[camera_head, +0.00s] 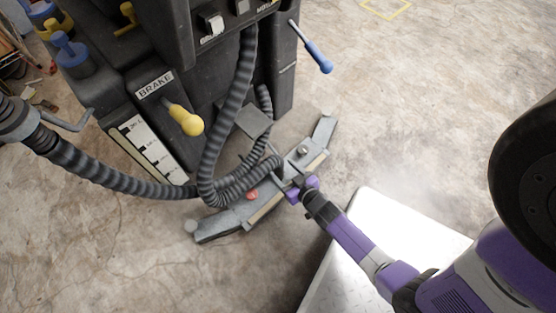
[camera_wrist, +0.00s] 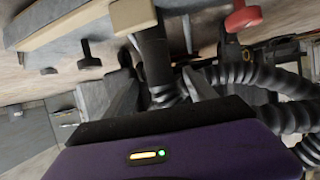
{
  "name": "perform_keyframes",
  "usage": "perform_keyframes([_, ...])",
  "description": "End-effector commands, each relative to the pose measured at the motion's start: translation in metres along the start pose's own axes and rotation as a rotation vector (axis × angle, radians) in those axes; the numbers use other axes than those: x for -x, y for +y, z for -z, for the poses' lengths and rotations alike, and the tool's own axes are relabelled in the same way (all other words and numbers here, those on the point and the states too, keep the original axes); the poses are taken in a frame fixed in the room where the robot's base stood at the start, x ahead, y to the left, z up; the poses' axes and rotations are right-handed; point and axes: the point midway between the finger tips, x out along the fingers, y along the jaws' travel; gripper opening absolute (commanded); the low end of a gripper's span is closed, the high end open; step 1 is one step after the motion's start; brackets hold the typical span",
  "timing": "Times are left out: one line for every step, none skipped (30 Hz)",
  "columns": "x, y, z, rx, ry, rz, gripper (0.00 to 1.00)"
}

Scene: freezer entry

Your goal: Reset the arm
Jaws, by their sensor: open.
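My purple arm (camera_head: 365,245) reaches from the lower right toward the foot of a dark machine. My gripper (camera_head: 285,182) is at a grey bar with knobs on the floor, beside coiled ribbed hose (camera_head: 240,187). In the wrist view my gripper (camera_wrist: 160,92) has its two grey fingers apart. A dark upright piece (camera_wrist: 153,55) shows between or just beyond them; I cannot tell if they touch it. Ribbed hose (camera_wrist: 260,78) runs close to the right finger.
The dark machine (camera_head: 135,55) has a BRAKE label, a yellow knob (camera_head: 186,121) and a blue handle (camera_head: 317,57). The grey bar (camera_head: 215,225) has a red knob (camera_head: 252,194), also in the wrist view (camera_wrist: 243,16).

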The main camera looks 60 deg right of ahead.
Motion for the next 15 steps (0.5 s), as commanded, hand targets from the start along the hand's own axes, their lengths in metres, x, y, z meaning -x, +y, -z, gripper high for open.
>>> perform_keyframes([0.0057,0.0000,0.0012,0.000,-0.001,0.000,0.64])
perform_keyframes([0.0074,0.0001,0.0011,0.000,0.000,0.000,0.64])
perform_keyframes([0.0090,0.0001,0.0010,0.000,0.000,0.000,0.64])
perform_keyframes([0.0098,0.0002,0.0009,0.001,0.000,0.000,0.64])
perform_keyframes([0.0103,0.0002,0.0008,0.001,0.001,0.000,0.64])
perform_keyframes([0.0107,0.0002,0.0005,0.001,0.001,0.000,0.64])
perform_keyframes([0.0107,0.0002,0.0004,0.001,0.001,0.000,0.64])
perform_keyframes([0.0106,0.0002,0.0002,0.001,0.001,0.000,0.64])
perform_keyframes([0.0105,0.0002,0.0001,0.001,0.001,0.000,0.64])
perform_keyframes([0.0105,0.0003,0.0001,0.001,0.001,0.000,0.64])
perform_keyframes([0.0105,0.0003,0.0001,0.001,0.001,0.000,0.64])
perform_keyframes([0.0105,0.0002,0.0000,0.001,0.001,0.000,0.64])
perform_keyframes([0.0104,0.0002,0.0000,0.001,0.001,0.000,0.64])
perform_keyframes([0.0105,0.0002,0.0000,0.001,0.001,0.000,0.64])
perform_keyframes([0.0104,0.0002,0.0000,0.001,0.001,0.000,0.64])
